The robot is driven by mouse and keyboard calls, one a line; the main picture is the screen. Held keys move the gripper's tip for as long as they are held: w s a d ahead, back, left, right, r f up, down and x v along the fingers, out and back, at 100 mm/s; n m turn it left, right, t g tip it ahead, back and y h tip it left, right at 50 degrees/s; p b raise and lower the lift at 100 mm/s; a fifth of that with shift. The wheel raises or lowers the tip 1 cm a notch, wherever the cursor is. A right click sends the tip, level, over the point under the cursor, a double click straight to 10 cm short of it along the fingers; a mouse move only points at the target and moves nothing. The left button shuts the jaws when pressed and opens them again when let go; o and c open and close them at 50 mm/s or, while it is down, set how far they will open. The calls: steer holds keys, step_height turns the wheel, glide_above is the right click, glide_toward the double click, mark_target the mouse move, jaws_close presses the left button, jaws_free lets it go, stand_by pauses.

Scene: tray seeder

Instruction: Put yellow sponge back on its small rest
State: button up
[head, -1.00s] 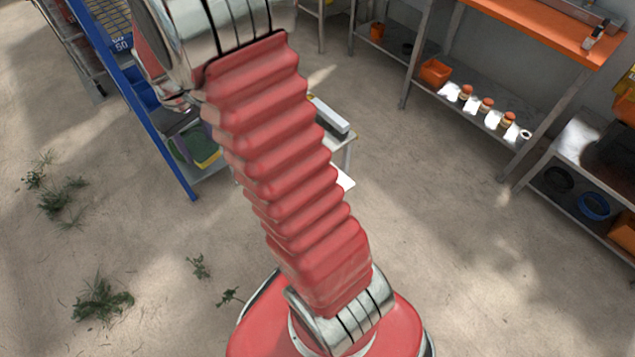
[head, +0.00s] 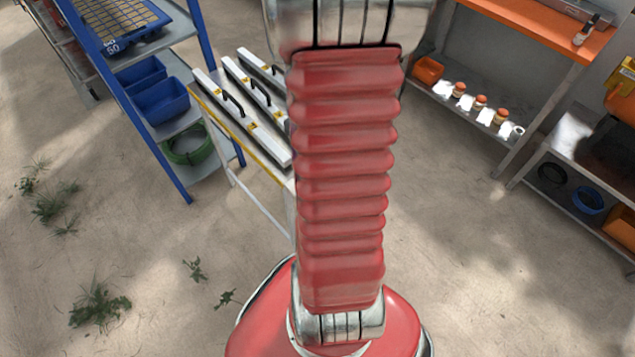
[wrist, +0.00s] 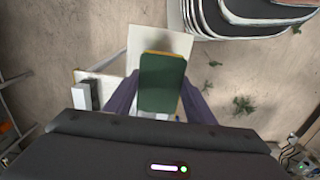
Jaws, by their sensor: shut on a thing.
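The sponge (wrist: 163,85) shows in the wrist view with a dark green broad face toward the camera and yellow along its edges. My gripper (wrist: 162,80) is shut on it, with one purple finger at each side. A pale, flat plate (wrist: 146,42) lies beyond the sponge and shows past its top and left; it may be the small rest. I cannot tell the gap between sponge and plate. In the head view my arm hides the gripper, sponge and plate.
A narrow bench (head: 270,172) with several long white bars stands left of my arm. Further left is a blue rack (head: 164,155) with blue bins and a green coil. An orange-topped bench (head: 530,30) stands at the right. Open floor lies between.

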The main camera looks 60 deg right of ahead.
steer(key=shift+s+d+f, duration=0.15)
steer(key=shift+s+d, duration=0.05)
steer(key=shift+s, duration=0.55)
steer(key=shift+f, duration=2.9)
steer(key=shift+f, duration=0.1)
steer(key=shift+f, duration=2)
steer(key=shift+f, duration=0.1)
steer(key=o, duration=1)
